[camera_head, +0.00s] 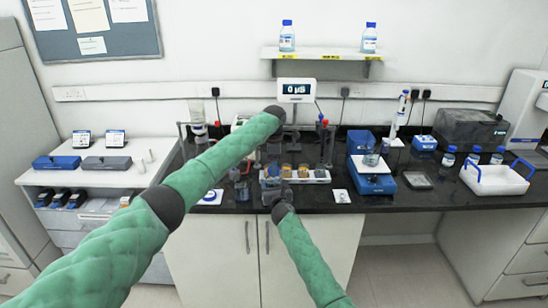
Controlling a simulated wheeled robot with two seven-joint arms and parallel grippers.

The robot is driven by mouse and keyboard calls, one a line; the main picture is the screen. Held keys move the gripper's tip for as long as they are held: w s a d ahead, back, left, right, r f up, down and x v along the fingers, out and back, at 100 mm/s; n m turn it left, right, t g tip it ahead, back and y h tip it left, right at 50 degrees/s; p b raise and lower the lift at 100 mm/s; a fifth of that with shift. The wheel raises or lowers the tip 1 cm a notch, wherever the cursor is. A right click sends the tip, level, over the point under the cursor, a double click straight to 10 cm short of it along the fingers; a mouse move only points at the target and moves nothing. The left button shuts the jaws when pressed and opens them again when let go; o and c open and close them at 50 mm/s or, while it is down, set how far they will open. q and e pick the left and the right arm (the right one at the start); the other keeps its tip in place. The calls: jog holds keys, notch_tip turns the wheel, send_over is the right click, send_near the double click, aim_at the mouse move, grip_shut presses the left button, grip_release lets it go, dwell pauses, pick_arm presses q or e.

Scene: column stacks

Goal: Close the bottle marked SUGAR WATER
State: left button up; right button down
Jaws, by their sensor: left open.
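No label reading SUGAR WATER is legible at this size. Blue-capped bottles stand on the wall shelf, one at left (287,36) and one at right (370,38). A blue ring-shaped item, perhaps a cap (210,196), lies on a white pad at the counter's left front. My left arm reaches over the counter and bends down; its gripper (272,172) is open, low over the counter's middle, among small items. Whether it touches any of them is unclear. My right arm comes from below to the counter's front edge; its gripper is not clearly distinguishable there.
A white rack with amber items (318,176) stands right of my left gripper. Farther right are a blue balance (372,184), several blue-capped bottles (448,157) and a white blue-handled tray (494,181). A display (297,90) stands behind. Dark counter (420,200) is clear at front right.

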pick_arm(q)
jog(key=shift+f, duration=0.75)
